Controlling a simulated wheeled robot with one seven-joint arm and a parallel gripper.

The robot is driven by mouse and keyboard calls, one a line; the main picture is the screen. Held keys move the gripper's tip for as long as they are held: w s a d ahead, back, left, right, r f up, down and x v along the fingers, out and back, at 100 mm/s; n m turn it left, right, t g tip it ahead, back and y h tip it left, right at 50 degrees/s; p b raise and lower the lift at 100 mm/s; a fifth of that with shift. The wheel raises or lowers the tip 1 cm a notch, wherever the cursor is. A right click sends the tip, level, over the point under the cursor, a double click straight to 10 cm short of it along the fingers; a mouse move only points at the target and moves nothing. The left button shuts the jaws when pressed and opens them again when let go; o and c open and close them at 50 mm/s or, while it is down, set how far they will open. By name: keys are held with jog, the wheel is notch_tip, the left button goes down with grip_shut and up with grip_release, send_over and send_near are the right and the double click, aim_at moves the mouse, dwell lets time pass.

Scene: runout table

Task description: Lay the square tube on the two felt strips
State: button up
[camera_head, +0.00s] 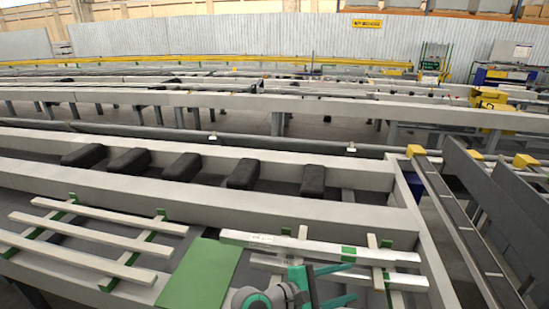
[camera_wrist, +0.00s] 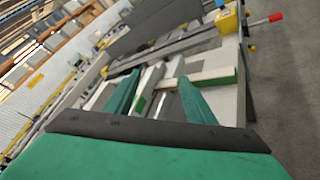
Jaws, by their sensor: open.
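A long pale square tube (camera_head: 300,244) lies across the right part of the bench in the head view, with a green patch on its side right of the middle. A second pale length runs close in front of it, partly hidden by my gripper. Narrow cross pieces with green ends, possibly the felt strips, show at this tube, one right of its middle (camera_head: 387,277). My gripper (camera_head: 350,283) is open at the front, its two teal fingers pointing right. In the wrist view its fingers (camera_wrist: 160,76) stand apart with pale bars beyond and between them; I cannot tell whether they touch.
A green mat (camera_head: 203,275) lies left of my gripper. Several pale bars (camera_head: 90,217) rest across green strips farther left. Several black blocks (camera_head: 182,167) stand in the trough behind. Grey rails with yellow end caps (camera_head: 416,151) run along the right.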

jog(key=s+a+f+t+y, duration=0.3)
jog(key=s+f+t+y, duration=0.25)
jog(key=s+f, duration=0.2)
jog(key=s+a+f+t+y, duration=0.4)
jog(key=s+f+y, duration=0.25)
jog(key=f, duration=0.25)
jog(key=s+a+r+m+y, duration=0.1)
jog(key=s+a+m, duration=0.4)
jog(key=s, duration=0.6)
jog(key=s+a+r+m+y, duration=0.1)
jog(key=s+a+m, duration=0.4)
jog(key=s+m, duration=0.3)
jog(key=v, duration=0.3)
jog(key=shift+s+a+f, duration=0.15)
jog(key=shift+s+a, duration=0.15)
jog(key=shift+s, duration=0.2)
jog(key=c, duration=0.6)
jog(key=shift+m, duration=0.3)
grip_shut()
jog(key=shift+a, duration=0.1)
